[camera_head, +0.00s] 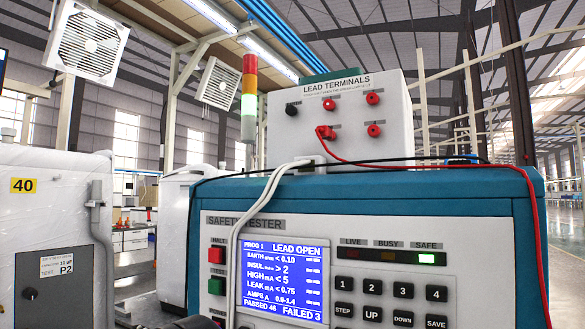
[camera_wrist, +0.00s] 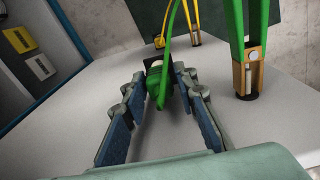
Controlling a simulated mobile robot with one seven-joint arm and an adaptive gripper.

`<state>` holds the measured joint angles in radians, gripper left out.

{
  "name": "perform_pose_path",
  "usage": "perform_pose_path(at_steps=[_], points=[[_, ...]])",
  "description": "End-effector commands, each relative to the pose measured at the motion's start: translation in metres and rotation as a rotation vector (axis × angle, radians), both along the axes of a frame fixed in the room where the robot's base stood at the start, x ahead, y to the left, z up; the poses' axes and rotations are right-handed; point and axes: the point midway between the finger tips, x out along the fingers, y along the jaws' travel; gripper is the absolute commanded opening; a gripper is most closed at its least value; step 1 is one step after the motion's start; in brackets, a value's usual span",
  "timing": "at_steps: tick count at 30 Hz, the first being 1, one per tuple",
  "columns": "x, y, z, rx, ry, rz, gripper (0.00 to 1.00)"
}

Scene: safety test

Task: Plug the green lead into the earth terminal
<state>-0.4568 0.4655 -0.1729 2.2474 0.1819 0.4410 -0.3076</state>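The green lead's plug (camera_wrist: 158,88) shows in the wrist view, with a green cable running up from it and a dark part at its far end. My gripper (camera_wrist: 160,82) is around it, one finger on each side. The fingers look apart, with narrow gaps to the plug; contact is unclear. In the head view, the lead terminals box (camera_head: 352,148) stands on the safety tester (camera_head: 470,207). It has a black terminal (camera_head: 292,109) and several red ones. Its small labels are unreadable, so I cannot tell which is earth. No green plug shows there.
A red plug (camera_head: 325,132) sits in a lower terminal, its red lead (camera_head: 450,166) draping right. A black lead (camera_head: 400,161) and white cables (camera_head: 262,200) cross the tester. In the wrist view, a green-and-brass connector (camera_wrist: 248,75) stands right and a yellow one (camera_wrist: 193,38) behind.

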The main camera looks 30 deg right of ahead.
Motion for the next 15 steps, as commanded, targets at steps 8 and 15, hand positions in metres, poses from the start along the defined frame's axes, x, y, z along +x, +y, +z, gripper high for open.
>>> perform_pose_path(at_steps=[8, 15], points=[[0.0, 0.0, 0.0001, 0.0, 0.0, 0.0, 0.0], [0.0, 0.0001, 0.0009, 0.0, 0.0, 0.0, 0.0]])
